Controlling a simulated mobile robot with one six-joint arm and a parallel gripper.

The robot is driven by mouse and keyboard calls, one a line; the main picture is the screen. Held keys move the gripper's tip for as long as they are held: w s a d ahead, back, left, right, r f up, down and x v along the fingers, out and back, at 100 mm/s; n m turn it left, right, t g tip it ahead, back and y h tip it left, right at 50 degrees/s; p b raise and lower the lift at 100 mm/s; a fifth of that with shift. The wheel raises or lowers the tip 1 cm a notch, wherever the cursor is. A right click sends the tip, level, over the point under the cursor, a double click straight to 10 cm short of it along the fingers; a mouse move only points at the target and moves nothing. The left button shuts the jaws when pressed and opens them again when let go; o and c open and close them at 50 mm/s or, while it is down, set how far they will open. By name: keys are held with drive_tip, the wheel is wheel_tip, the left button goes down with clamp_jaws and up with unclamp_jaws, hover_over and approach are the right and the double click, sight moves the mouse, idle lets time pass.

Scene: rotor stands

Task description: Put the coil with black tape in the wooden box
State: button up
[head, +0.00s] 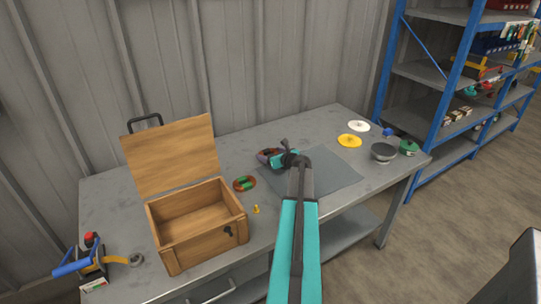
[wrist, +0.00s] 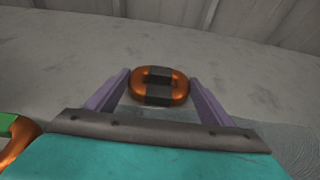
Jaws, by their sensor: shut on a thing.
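The coil with black tape (wrist: 158,75) is an orange copper ring with black bands, held between the purple fingers of my gripper (wrist: 159,84) in the wrist view. In the head view my gripper (head: 268,156) is over the back middle of the bench, right of the wooden box, and the coil is small and partly hidden there. The wooden box (head: 205,243) stands on the left of the bench with its lid (head: 170,157) raised. Its inside looks empty from here.
A coil with green tape (head: 245,184) lies just right of the box and shows at the left edge of the wrist view (wrist: 14,142). A small yellow piece (head: 256,209) is near it. A grey mat (head: 325,172), discs and a bowl (head: 383,152) lie to the right.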

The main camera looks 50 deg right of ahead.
drive_tip(key=shift+f, duration=0.45)
drive_tip(key=o, duration=1.3)
drive_tip(key=shift+s, duration=0.1)
drive_tip(key=shift+r, duration=0.25)
drive_tip(key=shift+s+r, duration=0.1)
drive_tip(key=shift+b+v, duration=0.65)
drive_tip(key=shift+v, duration=5.25)
drive_tip(key=shift+o, duration=0.5)
drive_tip(key=shift+a, duration=0.1)
